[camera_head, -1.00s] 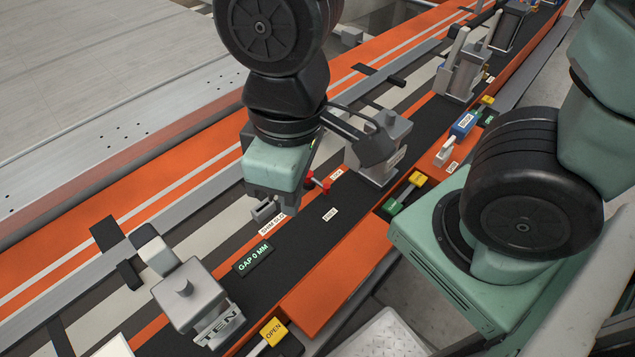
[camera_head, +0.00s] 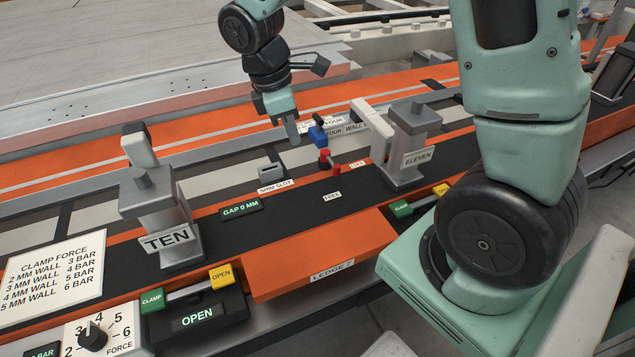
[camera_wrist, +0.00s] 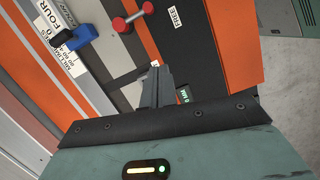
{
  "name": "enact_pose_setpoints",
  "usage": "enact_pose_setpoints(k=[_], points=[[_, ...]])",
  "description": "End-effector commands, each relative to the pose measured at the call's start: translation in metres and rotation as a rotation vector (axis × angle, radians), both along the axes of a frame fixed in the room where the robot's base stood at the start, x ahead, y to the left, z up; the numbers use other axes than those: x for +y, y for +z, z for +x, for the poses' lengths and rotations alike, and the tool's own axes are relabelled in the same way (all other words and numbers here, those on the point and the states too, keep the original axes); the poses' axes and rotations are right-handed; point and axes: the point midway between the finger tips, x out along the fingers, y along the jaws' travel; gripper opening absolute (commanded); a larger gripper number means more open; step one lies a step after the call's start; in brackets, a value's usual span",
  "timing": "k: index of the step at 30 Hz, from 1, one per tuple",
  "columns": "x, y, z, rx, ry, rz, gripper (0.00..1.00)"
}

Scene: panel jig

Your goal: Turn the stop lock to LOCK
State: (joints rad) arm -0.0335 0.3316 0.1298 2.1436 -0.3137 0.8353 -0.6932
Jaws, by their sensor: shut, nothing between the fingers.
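The stop lock is a small red lever (camera_head: 326,160) on the dark rail, with a thick red end and a smaller red knob. It stands beside the LOCK label (camera_head: 357,164) and behind the FREE label (camera_head: 332,196). In the wrist view the lever (camera_wrist: 133,16) lies at the top, its smaller knob on the side of the FREE label (camera_wrist: 174,18); LOCK is not seen there. I cannot tell its exact setting. My gripper (camera_head: 293,138) is shut and empty, above and to the left of the lever, apart from it. Its fingertips (camera_wrist: 155,66) show in the wrist view.
A blue block (camera_head: 317,134) stands just behind the lever. Clamp ELEVEN (camera_head: 410,145) rises on the right, clamp TEN (camera_head: 155,205) on the left. A grey shim slot piece (camera_head: 271,173) and GAP 0 MM display (camera_head: 241,209) lie left of the lever.

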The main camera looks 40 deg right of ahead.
Motion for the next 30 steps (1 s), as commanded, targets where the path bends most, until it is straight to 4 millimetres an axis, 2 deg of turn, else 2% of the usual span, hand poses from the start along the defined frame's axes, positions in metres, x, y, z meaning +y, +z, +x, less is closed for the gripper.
enact_pose_setpoints(k=[3,12,17,30], points=[[-0.008,-0.005,0.004,0.008,0.01,-0.007,0.0],[-0.008,-0.004,0.004,0.008,0.011,-0.008,0.0],[-0.01,-0.014,0.002,0.01,0.011,-0.008,0.0],[-0.027,-0.097,-0.008,0.014,0.011,-0.009,0.0]])
